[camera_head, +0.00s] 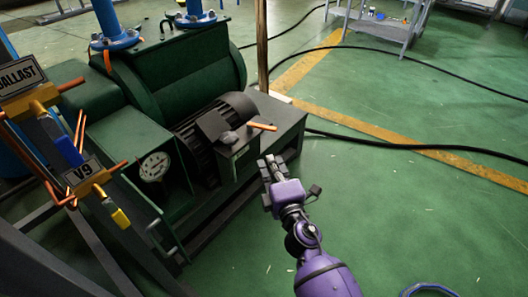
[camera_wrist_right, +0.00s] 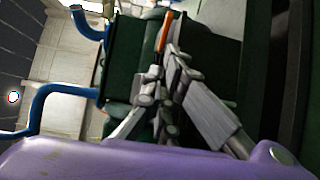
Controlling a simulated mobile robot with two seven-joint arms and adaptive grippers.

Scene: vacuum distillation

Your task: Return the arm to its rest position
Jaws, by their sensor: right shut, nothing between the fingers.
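My right arm (camera_head: 325,270) is purple and reaches in from the bottom of the head view. Its gripper (camera_head: 268,162) is shut and empty, just in front of the grey base end of the green pump. An orange-handled lever (camera_head: 262,126) on the motor box lies a little beyond the fingertips, apart from them in the head view. In the right wrist view the grey fingers (camera_wrist_right: 172,50) come together and the orange lever (camera_wrist_right: 163,32) shows by their tips. I cannot tell there whether they touch. My left gripper is not in view.
The green pump (camera_head: 190,75) with its motor and pressure gauge (camera_head: 154,166) fills the left. Tags and valve handles marked V9 (camera_head: 83,172) stand at the near left. Black cables (camera_head: 400,146) cross the green floor. The floor at right is mostly clear; a grey cart (camera_head: 385,28) stands far back.

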